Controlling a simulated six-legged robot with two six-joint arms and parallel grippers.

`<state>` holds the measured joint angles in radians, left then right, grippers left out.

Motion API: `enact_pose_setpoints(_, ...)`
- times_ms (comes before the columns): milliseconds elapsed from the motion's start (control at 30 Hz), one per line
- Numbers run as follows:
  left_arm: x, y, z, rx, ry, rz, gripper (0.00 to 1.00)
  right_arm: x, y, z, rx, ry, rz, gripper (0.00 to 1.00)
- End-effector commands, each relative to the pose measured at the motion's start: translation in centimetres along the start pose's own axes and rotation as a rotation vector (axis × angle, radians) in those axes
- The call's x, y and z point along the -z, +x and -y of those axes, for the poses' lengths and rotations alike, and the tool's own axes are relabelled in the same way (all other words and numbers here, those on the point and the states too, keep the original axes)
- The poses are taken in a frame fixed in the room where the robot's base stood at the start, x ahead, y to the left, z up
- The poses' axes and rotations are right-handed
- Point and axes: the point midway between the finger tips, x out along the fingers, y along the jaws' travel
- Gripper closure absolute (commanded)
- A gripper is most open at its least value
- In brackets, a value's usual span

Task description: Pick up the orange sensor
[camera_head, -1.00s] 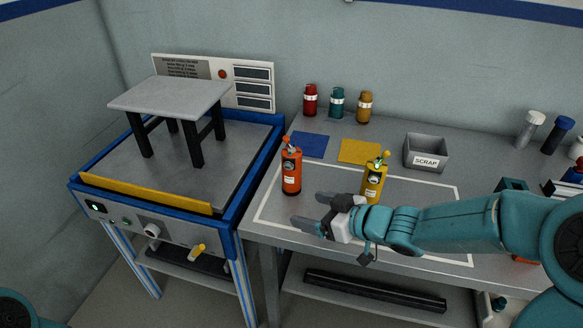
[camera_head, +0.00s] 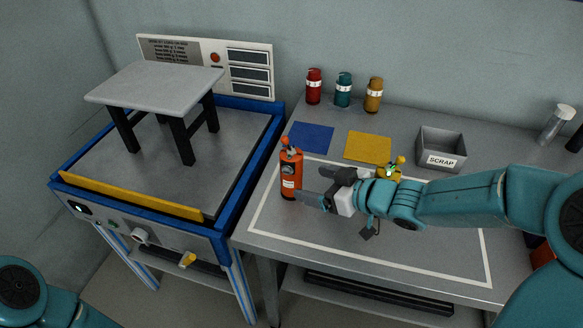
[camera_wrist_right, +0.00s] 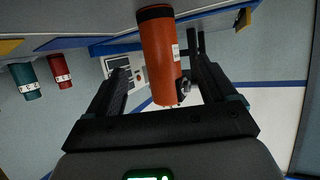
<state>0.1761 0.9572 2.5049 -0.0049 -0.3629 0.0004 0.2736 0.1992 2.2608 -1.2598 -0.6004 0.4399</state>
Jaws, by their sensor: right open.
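The orange sensor (camera_head: 291,174) is an upright orange cylinder with a white label, standing at the left end of the white-outlined area on the bench. It also shows large in the right wrist view (camera_wrist_right: 160,55), where the picture is turned over and it appears between the two fingers. My right gripper (camera_head: 310,184) is open and low over the bench, just right of the sensor, fingers pointing left at it. Its fingers also show in the wrist view (camera_wrist_right: 158,66). Whether either finger touches the sensor I cannot tell. My left gripper is out of view.
A yellow sensor (camera_head: 389,171) stands behind my right gripper, partly hidden by it. Blue (camera_head: 311,137) and yellow (camera_head: 368,147) mats, a SCRAP bin (camera_head: 441,148) and red, teal and ochre bottles (camera_head: 344,90) are farther back. The test rig (camera_head: 100,180) with a stool borders the bench at left.

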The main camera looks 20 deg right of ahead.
Motion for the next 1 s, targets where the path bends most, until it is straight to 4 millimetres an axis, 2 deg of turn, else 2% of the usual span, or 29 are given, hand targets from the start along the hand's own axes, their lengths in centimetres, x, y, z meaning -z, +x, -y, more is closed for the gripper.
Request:
enact_pose_setpoints(167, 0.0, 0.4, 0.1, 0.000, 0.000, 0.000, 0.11, -0.2, 0.9, 0.3, 0.002, 0.000, 0.001, 0.15)
enact_pose_setpoints(600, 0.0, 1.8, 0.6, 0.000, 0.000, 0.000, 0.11, 0.3, 7.1, 0.4, 0.002, 0.000, 0.001, 0.15)
enact_pose_setpoints(867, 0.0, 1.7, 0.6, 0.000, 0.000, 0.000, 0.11, 0.5, 7.6, 0.2, 0.000, 0.000, 0.000, 0.15)
enact_pose_setpoints(900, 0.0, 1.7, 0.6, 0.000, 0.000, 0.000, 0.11, 0.5, 7.6, 0.2, 0.000, 0.000, 0.000, 0.22)
enact_pose_setpoints(967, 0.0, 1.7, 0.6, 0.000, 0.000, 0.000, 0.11, 0.5, 7.6, 0.1, 0.000, 0.000, 0.000, 0.41)
enact_pose_setpoints(1000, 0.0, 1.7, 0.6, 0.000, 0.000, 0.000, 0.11, 0.5, 7.6, 0.1, 0.000, 0.000, 0.000, 0.54)
